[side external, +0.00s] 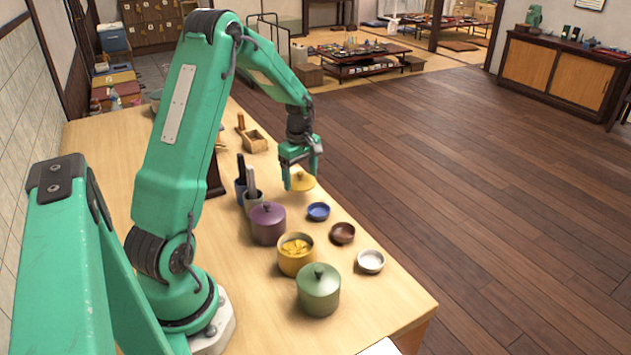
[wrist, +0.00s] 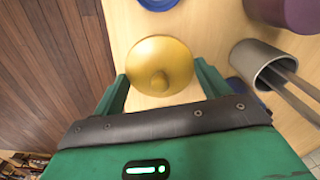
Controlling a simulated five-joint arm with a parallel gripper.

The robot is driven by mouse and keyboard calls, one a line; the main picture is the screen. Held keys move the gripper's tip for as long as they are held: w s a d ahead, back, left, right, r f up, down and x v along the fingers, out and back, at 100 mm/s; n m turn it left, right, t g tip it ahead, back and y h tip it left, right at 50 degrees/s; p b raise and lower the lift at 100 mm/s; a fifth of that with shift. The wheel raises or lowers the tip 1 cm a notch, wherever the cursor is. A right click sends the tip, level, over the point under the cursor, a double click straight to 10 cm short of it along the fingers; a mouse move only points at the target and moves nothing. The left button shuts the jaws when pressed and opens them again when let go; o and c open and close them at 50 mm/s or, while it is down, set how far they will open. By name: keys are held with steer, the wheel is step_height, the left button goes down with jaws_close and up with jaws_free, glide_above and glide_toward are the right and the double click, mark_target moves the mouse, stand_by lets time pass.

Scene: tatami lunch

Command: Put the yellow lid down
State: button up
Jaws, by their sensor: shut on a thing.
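My gripper (side external: 295,180) points down over the far part of the wooden table. It is shut on the yellow lid (side external: 304,181), a round disc with a small knob. In the wrist view the lid (wrist: 158,52) sits between my two fingers (wrist: 160,85), its knob towards the camera. I cannot tell whether the lid touches the table or is just above it. The yellow pot (side external: 297,264) stands uncovered nearer the camera, with yellow pieces inside. My fingers partly hide the lid in the side view.
A lidded purple pot (side external: 268,226) and a lidded green pot (side external: 319,293) flank the yellow pot. Blue (side external: 318,211), brown (side external: 342,233) and white (side external: 371,261) bowls line the right. A grey cup with utensils (wrist: 250,62) stands near the lid. The table edge lies close on the right.

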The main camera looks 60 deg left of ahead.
mark_target(299, 197)
steer(key=shift+a+f, duration=0.25)
steer(key=shift+a, duration=0.2)
steer(key=shift+f, duration=2.05)
steer(key=o, duration=1)
steer(key=shift+f, duration=0.1)
step_height(299, 197, up, 12)
steer(key=shift+r, duration=0.15)
